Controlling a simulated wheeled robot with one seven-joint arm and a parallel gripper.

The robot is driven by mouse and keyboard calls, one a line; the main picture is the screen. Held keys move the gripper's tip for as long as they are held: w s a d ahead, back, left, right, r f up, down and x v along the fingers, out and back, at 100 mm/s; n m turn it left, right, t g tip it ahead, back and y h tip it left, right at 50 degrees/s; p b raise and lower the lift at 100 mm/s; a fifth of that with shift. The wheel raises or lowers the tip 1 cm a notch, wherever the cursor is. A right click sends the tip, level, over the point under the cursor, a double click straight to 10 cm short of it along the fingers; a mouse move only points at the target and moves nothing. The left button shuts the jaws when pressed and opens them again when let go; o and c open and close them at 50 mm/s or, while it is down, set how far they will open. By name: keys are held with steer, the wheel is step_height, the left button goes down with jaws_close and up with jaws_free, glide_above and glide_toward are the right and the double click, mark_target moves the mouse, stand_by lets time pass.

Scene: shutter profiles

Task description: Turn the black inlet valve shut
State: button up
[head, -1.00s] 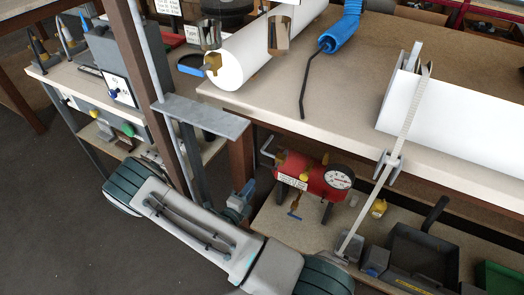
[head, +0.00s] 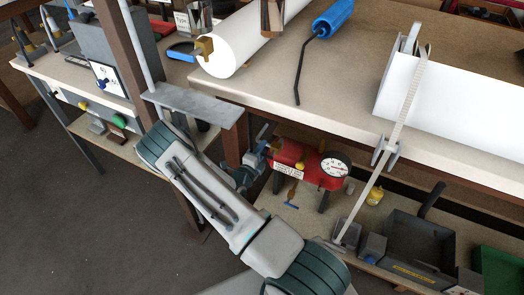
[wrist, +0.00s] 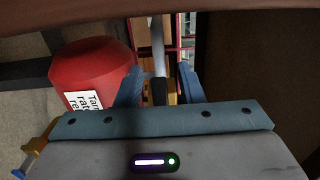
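The red tank (head: 318,168) with a round white gauge (head: 335,166) lies on the low shelf under the bench. My gripper (head: 266,141) is at the tank's left end. In the wrist view my gripper (wrist: 160,88) is open, with its two blue fingers apart. A grey rod (wrist: 157,45) with a black end (wrist: 160,92) shows between them, without clear contact on either side. I cannot tell for certain that this black part is the inlet valve. The red tank also shows left of the fingers (wrist: 95,75). My gripper hides the tank's left end in the head view.
The bench edge (head: 300,117) and a brown post (head: 232,135) are close to my gripper. A yellow bottle (head: 375,196) and a dark tray (head: 418,246) stand to the right.

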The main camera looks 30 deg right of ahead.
mark_target(272, 153)
jaws_close()
steer(key=shift+r, duration=0.15)
steer(key=shift+s+d+r+m+p, duration=0.55)
steer(key=shift+m+p, duration=0.85)
steer(key=shift+m, duration=1.6)
steer(key=shift+s+d+r+m+p, duration=0.35)
steer(key=shift+s+r+m+p, duration=0.7)
steer(key=shift+m, duration=1.95)
steer(key=shift+s+d+r+m+p, duration=0.1)
steer(key=shift+d+r+m+p, duration=0.35)
steer(key=shift+m+p, duration=1.9)
steer(key=shift+f+m+b, duration=0.1)
steer(key=shift+m+b, duration=0.5)
steer(key=shift+m, duration=0.15)
